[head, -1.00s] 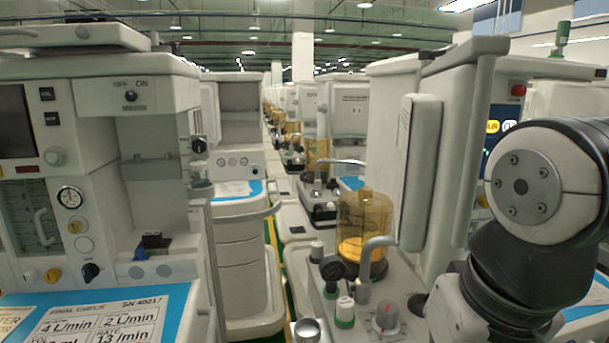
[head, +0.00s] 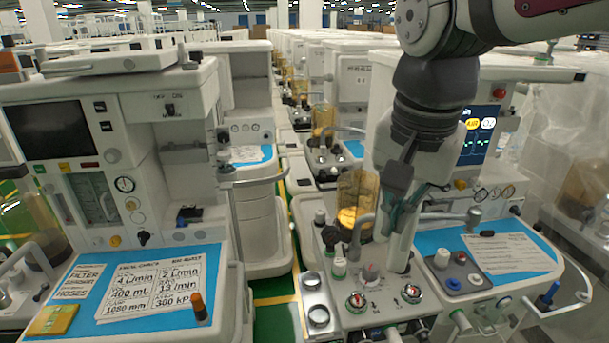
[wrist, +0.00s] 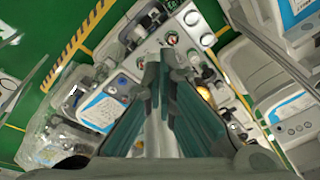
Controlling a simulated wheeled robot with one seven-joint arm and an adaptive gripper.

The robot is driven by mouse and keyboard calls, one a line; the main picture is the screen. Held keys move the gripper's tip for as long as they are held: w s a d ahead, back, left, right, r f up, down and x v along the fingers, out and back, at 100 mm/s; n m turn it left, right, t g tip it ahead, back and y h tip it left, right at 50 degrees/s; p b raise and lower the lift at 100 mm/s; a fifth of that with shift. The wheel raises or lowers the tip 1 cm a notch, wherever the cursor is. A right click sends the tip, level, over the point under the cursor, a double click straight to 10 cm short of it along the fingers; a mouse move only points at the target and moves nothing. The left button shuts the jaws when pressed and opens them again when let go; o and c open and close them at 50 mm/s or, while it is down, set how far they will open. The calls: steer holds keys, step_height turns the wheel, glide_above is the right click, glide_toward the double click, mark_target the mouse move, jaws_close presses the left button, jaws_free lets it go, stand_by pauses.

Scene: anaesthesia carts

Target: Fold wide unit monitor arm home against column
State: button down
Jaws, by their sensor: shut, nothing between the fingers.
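The right-hand unit (head: 383,305) has a lit screen (head: 478,135) with a yellow badge. A pale panel (head: 446,160) shows partly behind my arm at this unit. I cannot tell whether it is the monitor arm; its joint and column are largely hidden. My gripper (head: 397,215) points down over the unit's worktop, close in front of the amber canister in the head view. In the wrist view my gripper (wrist: 160,62) has its fingertips close together, with nothing held. A pale upright surface shows between the finger bodies; contact cannot be told.
The amber canister (head: 356,200), a curved pipe and several knobs crowd the worktop. A left-hand unit (head: 170,245) with a dark screen (head: 47,130) stands across a narrow green aisle (head: 275,300). A rail (head: 562,306) juts out at the right.

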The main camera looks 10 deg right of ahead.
steer(key=w+a+f+m+g+h+p, duration=0.2)
steer(key=w+a+m+g+h, duration=0.3)
steer(key=w+m, duration=0.85)
steer(key=s+d+f+m+y+p, duration=0.1)
steer(key=s+d+f+p, duration=0.2)
steer(key=f, duration=0.6)
steer(key=s+d, duration=0.2)
steer(key=d, duration=0.1)
steer(key=shift+t+y, duration=0.4)
